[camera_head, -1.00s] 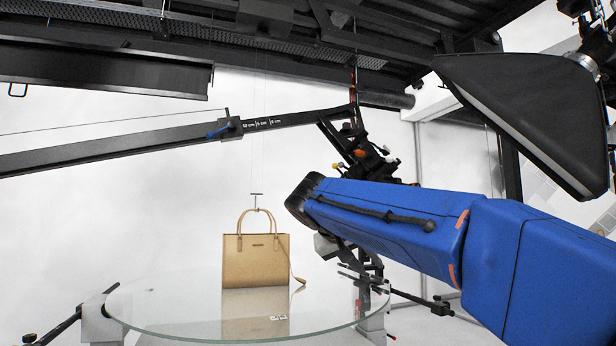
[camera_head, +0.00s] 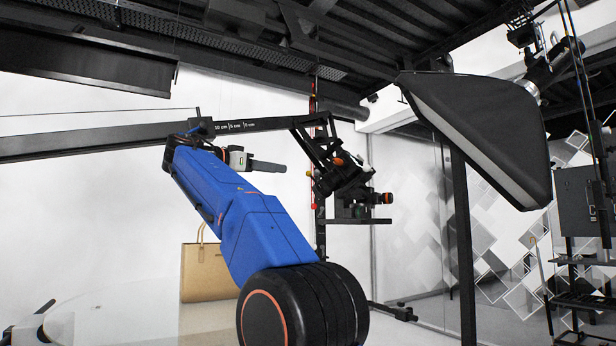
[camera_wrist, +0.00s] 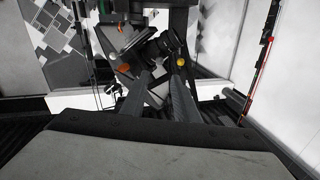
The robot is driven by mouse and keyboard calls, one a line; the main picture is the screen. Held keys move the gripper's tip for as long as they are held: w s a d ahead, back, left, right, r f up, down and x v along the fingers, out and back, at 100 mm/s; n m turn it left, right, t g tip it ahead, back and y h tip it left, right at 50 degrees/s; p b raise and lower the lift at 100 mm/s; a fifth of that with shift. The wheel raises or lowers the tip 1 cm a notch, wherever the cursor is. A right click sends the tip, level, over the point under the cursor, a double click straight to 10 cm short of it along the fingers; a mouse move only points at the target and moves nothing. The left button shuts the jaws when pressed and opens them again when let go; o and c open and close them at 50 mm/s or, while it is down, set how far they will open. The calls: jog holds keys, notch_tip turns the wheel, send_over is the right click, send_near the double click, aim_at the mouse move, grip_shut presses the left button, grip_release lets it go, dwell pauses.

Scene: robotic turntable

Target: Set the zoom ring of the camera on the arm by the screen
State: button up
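The black camera rig (camera_head: 345,185) hangs from the end of a long boom, right of my gripper in the head view. A dark cylinder with an orange ring (camera_head: 387,198) sticks out at its right; I cannot tell whether this is the zoom ring. My gripper (camera_head: 282,167) points right towards the rig, with a clear gap between them. In the wrist view, my gripper (camera_wrist: 161,75) shows two separated fingers, open, with nothing clearly held. The rig (camera_wrist: 140,48) appears beyond the fingertips, with orange and yellow knobs; its lens is not clear there.
The boom (camera_head: 90,140) crosses behind my arm. A large black softbox (camera_head: 485,125) hangs right of the rig. A tan handbag (camera_head: 205,270) stands on the glass turntable (camera_head: 90,310) below my arm. A dark panel (camera_head: 580,200) stands far right.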

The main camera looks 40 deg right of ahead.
send_near(326, 180)
jog(key=d, duration=0.1)
jog(key=d+r, duration=0.1)
jog(key=d, duration=0.3)
jog(key=shift+w+d+r, duration=0.15)
jog(key=shift+w+d, duration=0.1)
grip_shut()
